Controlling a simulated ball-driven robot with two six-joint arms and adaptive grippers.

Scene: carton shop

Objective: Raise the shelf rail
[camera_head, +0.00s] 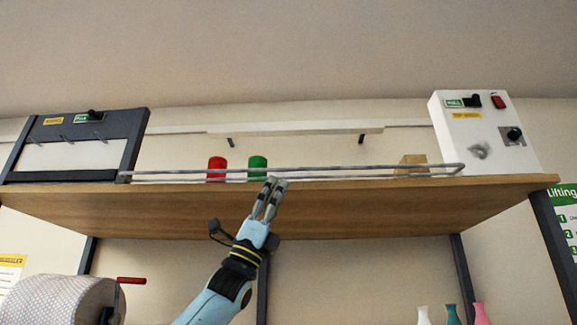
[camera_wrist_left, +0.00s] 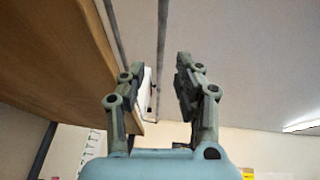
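The shelf rail (camera_head: 340,169) is a thin grey metal bar along the front of the wooden shelf (camera_head: 350,205), bent round at its right end. My left gripper (camera_head: 276,182) reaches up from below, its fingertips just under the rail at the shelf's front edge. In the left wrist view, the two fingers of the left gripper (camera_wrist_left: 157,75) are apart with nothing held. A grey bar of the rail (camera_wrist_left: 162,35) shows in the gap between them; I cannot tell whether it is touched. My right gripper is not in view.
On the shelf stand a red can (camera_head: 216,168), a green can (camera_head: 257,167), a wooden block (camera_head: 411,160), a dark-framed panel (camera_head: 75,140) and a white control box (camera_head: 470,130). A large roll (camera_head: 65,300) is at lower left. Several bottles (camera_head: 452,313) stand at lower right.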

